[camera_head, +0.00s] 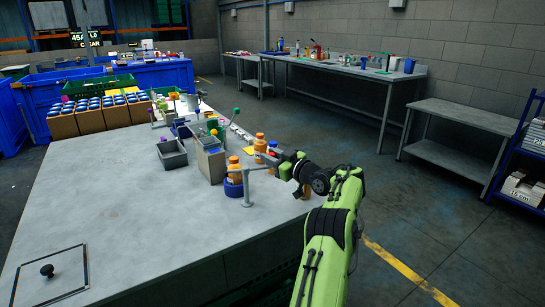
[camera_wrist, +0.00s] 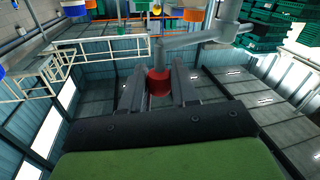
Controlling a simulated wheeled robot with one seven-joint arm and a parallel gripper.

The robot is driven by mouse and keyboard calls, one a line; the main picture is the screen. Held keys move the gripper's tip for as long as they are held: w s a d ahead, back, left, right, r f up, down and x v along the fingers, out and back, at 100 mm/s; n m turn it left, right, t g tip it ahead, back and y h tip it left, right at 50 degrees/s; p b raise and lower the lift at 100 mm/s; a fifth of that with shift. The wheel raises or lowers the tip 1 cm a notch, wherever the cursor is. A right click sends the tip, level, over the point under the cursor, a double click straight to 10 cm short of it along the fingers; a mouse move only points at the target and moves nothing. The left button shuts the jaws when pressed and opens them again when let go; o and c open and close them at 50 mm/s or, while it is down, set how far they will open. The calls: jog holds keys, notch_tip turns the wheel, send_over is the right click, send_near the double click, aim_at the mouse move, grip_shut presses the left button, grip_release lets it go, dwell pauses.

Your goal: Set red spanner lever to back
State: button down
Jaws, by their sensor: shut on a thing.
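The red spanner lever shows in the wrist view as a red cylindrical end (camera_wrist: 158,84) on a grey bar that runs up and right to a thicker grey post (camera_wrist: 226,22). My gripper (camera_wrist: 159,72) has a finger on each side of the red end and is shut on it. In the head view, the grey post (camera_head: 247,188) stands upright on the table's right side, with its bar reaching right toward my gripper (camera_head: 279,160). The red end is hidden there by my gripper.
Grey bins (camera_head: 172,154) and boxes of jars (camera_head: 90,120) stand farther back.

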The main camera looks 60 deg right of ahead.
jog(key=c, duration=0.9)
grip_release()
jog(key=shift+d, duration=0.1)
jog(key=s+a+b, duration=0.2)
jog(key=s+a, duration=0.1)
jog(key=s, duration=1.2)
jog(key=shift+s+b, duration=0.25)
jog(key=shift+b, duration=0.1)
